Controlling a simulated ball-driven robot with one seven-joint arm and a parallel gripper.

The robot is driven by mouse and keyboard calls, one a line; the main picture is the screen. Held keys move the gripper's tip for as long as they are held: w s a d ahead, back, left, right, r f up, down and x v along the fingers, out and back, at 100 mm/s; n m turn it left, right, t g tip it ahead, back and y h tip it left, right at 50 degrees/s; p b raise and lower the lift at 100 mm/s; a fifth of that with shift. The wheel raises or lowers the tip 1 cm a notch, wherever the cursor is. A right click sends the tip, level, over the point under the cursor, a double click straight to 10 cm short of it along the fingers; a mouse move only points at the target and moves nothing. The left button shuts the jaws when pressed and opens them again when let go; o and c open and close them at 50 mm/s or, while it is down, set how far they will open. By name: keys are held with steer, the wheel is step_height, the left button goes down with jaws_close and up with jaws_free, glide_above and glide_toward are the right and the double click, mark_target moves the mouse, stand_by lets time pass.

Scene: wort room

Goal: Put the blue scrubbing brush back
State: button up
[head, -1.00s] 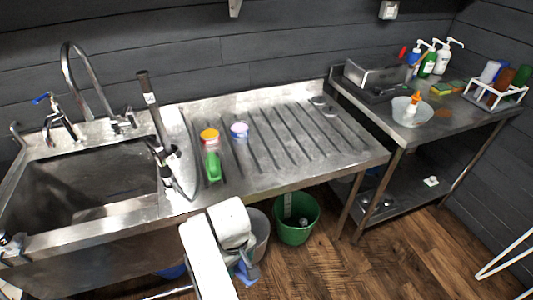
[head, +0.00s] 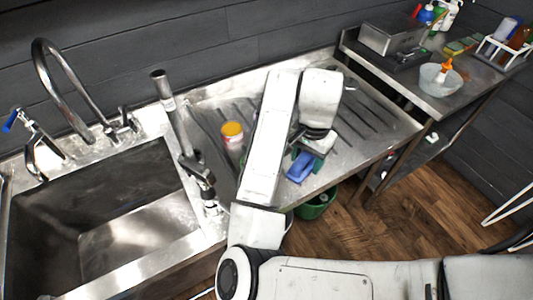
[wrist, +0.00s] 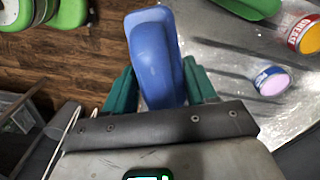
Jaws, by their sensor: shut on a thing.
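The blue scrubbing brush (head: 301,167) is in my gripper, over the front part of the ridged steel drainboard (head: 346,163) in the head view. In the wrist view the brush (wrist: 157,60) shows as a smooth blue back between the two teal fingers of my gripper (wrist: 160,84). The fingers are shut on its sides. Its bristles are hidden. I cannot tell whether it touches the steel.
A yellow-lidded tub (head: 232,134) stands left of my arm. A small blue tub (wrist: 270,80) and a green object (wrist: 248,7) show in the wrist view. The sink basin (head: 110,215) lies left; a green bucket (head: 317,206) is below.

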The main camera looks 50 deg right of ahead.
steer(key=w+d+f, duration=0.1)
steer(key=w+f, duration=0.1)
steer(key=w, duration=0.1)
steer(key=w+d+f, duration=0.1)
steer(key=w+f, duration=0.2)
steer(key=w, duration=0.1)
steer(key=w+d+f+b, duration=0.1)
steer(key=w+d+f, duration=0.1)
steer(key=w+f, duration=0.1)
steer(key=shift+w+f, duration=0.15)
steer(key=shift+w, duration=0.5)
steer(key=shift+w+d+f, duration=0.15)
steer(key=shift+w+f, duration=0.35)
steer(key=shift+f, duration=0.1)
steer(key=shift+f+p, duration=0.55)
steer(key=shift+f, duration=1.05)
steer(key=shift+f, duration=0.2)
steer(key=o, duration=1)
steer(key=shift+r, duration=0.1)
